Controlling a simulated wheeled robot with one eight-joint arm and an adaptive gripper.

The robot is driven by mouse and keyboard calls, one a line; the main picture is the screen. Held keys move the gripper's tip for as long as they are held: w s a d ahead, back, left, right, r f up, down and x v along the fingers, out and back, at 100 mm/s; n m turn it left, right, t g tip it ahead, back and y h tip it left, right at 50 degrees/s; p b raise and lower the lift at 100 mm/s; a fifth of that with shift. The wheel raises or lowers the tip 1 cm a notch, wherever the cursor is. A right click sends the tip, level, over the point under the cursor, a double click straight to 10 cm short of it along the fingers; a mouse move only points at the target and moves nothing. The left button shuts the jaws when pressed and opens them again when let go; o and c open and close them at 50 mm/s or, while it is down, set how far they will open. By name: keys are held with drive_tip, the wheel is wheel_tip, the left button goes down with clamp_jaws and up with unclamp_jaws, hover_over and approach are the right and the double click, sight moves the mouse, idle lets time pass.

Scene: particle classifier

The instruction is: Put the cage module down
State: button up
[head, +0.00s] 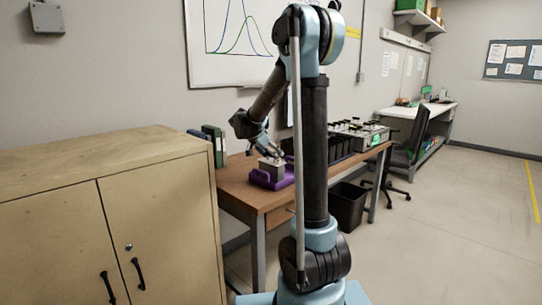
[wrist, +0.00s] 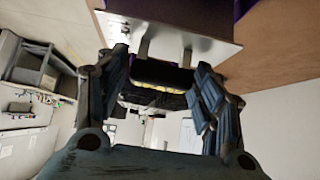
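The cage module (head: 271,168) is a small pale grey box. In the head view it sits upright in a purple tray (head: 259,180) on the brown desk. My gripper (head: 266,152) is right above it, pointing down. In the wrist view the module's metal plate (wrist: 200,42) fills the top, with a handle (wrist: 162,74) standing out from it. The fingers of my gripper (wrist: 163,62) are spread on either side of the handle, with small gaps showing. A strip of purple shows behind the plate. The contact under the module is hidden.
The desk (head: 240,188) also bears green and dark binders (head: 213,146) and dark bins (head: 340,149) behind my arm. A wooden cabinet (head: 110,170) stands at left. A black bin (head: 348,206) and a chair (head: 412,150) are at right. The right floor is clear.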

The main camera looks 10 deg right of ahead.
idle(0.3)
drive_tip(key=shift+r, duration=0.2)
drive_tip(key=v, duration=1.2)
drive_tip(key=s+d+f+n+g+y, duration=0.1)
drive_tip(key=s+d+f+n+y, duration=0.2)
drive_tip(key=s, duration=0.7)
drive_tip(key=s+d+f+n+g, duration=0.15)
drive_tip(key=s+d+f, duration=0.35)
drive_tip(key=s, duration=0.5)
drive_tip(key=s+f+n+y, duration=0.2)
drive_tip(key=s+f, duration=0.4)
drive_tip(key=s, duration=0.3)
drive_tip(key=s+f+n+y, duration=0.2)
drive_tip(key=s+f+n, duration=0.2)
drive_tip(key=s+f, duration=0.3)
drive_tip(key=s, duration=0.2)
drive_tip(key=shift+s+a+g, duration=0.25)
drive_tip(key=shift+a+g, duration=0.05)
drive_tip(key=shift+g, duration=0.05)
